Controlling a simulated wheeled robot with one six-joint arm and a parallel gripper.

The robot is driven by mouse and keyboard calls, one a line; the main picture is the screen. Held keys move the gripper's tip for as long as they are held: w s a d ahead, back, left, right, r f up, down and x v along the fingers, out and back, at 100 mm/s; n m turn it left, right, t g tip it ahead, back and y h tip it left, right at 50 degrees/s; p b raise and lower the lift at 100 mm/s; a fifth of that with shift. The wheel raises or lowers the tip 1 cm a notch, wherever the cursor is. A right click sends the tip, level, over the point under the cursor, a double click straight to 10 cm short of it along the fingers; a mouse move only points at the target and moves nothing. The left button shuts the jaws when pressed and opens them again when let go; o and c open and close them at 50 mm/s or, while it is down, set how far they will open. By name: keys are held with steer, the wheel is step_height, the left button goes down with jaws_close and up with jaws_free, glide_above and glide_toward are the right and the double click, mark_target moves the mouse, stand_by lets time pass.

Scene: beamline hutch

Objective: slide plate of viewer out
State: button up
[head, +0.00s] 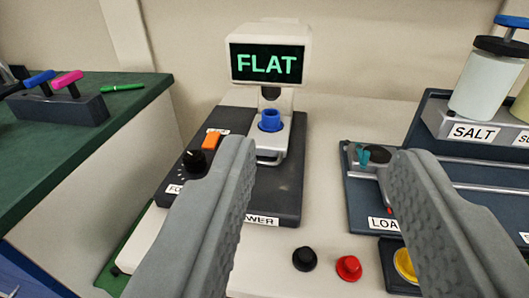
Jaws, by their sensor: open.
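The viewer (293,45) stands at the back centre, with a white head and a dark screen reading "FLAT" in green. Its dark base (288,190) carries an orange switch, a black knob and a partly hidden label ending in "WER". A pale plate (275,142) with a small metal handle (268,160) at its front lies under the head. A blue round piece (270,120) sits on the plate. My gripper (322,160) is open and empty, its fingers wide apart in the foreground. The left finger covers part of the base's front left.
Black (305,259), red (348,268) and yellow (405,265) knobs stand in front. At right are a dark blue loading unit (358,205) and a rack with a SALT jar (483,85). A green-topped bench (60,150) with coloured-handled tools is at left.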

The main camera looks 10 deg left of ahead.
steer(key=shift+w, duration=0.25)
steer(key=shift+c, duration=1.1)
steer(key=n+g, duration=1.5)
steer(key=n, duration=0.2)
glide_above(263, 161)
steer(key=s, duration=0.3)
steer(key=f, duration=0.2)
steer(key=x, duration=1.1)
steer(key=s+x, duration=0.1)
steer(key=x, duration=0.4)
steer(key=shift+w+f, duration=0.15)
steer(key=shift+f, duration=0.3)
jaws_close()
